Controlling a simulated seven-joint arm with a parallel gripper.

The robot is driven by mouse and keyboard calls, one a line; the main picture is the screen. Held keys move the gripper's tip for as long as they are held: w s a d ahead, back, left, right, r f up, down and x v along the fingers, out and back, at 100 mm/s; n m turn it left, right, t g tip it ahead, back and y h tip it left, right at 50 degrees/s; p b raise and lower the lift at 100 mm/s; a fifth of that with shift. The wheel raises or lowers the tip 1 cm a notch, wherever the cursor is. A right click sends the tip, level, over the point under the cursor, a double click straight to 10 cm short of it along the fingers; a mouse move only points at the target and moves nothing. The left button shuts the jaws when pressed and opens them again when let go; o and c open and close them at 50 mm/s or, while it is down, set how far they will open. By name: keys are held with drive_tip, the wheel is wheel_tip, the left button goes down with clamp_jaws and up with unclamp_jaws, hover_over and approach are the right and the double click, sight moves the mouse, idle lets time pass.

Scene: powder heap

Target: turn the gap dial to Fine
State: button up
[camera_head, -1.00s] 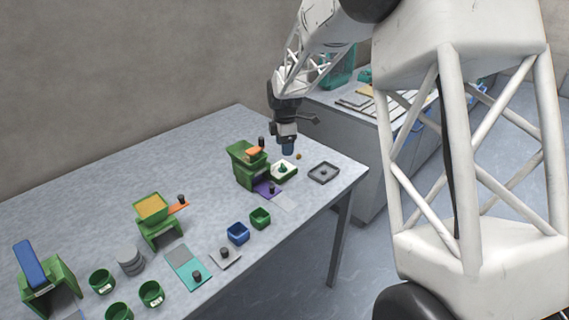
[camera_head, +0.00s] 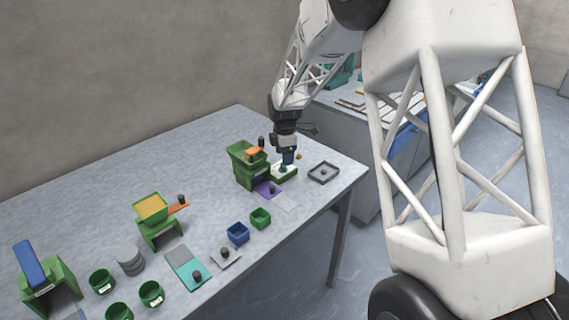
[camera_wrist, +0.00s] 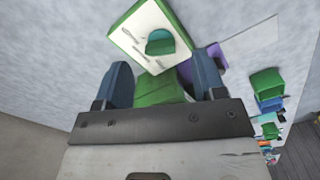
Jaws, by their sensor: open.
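The gap dial is a teal and green knob (camera_wrist: 160,42) on a white plate with a green edge (camera_wrist: 137,47) in the wrist view. In the head view the plate (camera_head: 291,176) lies at the right side of the green hopper stand (camera_head: 240,152). My gripper (camera_wrist: 165,80) is open, its two blue fingers apart, with the knob beyond the tips and between their lines. In the head view my gripper (camera_head: 289,158) is just above the plate and partly hides the knob. I cannot read the marks on the plate.
A purple slide (camera_head: 264,188) with a dark knob sticks out beside the plate. A grey square tray (camera_head: 323,173) lies to the right. Blue (camera_head: 238,233) and green (camera_head: 260,218) cups stand nearer the front edge. Bare table lies behind the hopper stand.

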sight(283, 168)
drive_tip(key=shift+f, duration=1.9)
drive_tip(key=shift+c, duration=0.3)
drive_tip(key=c, duration=0.9)
drive_tip(key=shift+o, duration=0.2)
drive_tip(key=shift+n, duration=0.4)
drive_tip(key=n, duration=0.5)
drive_tip(key=shift+w+a, duration=0.1)
drive_tip(key=n, duration=0.6)
drive_tip(key=shift+a+n, duration=0.15)
drive_tip(key=shift+n, duration=0.15)
